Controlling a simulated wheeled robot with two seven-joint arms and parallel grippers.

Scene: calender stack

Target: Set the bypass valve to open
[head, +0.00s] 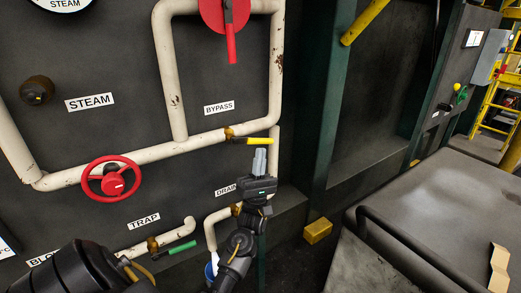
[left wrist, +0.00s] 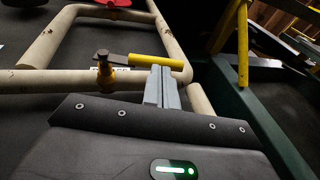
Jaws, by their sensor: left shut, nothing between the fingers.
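A valve with a yellow lever handle (head: 258,141) sits on the cream pipe just below the BYPASS label (head: 219,107). The lever points right from its brass body, roughly along the pipe. In the left wrist view the yellow handle (left wrist: 150,60) is near the middle, with the brass valve body (left wrist: 105,68) to its left. My left gripper (head: 260,155) is shut and empty just below the handle. In the left wrist view its fingertips (left wrist: 161,72) overlap the handle's right half; whether they touch it I cannot tell. My right gripper is not in view.
A red handwheel (head: 111,178), a red lever (head: 231,45) above, and a green lever (head: 181,247) by the TRAP label (head: 143,221) are on the same panel. A dark green post (head: 330,100) stands to the right. A grey bench top (head: 450,210) fills the lower right.

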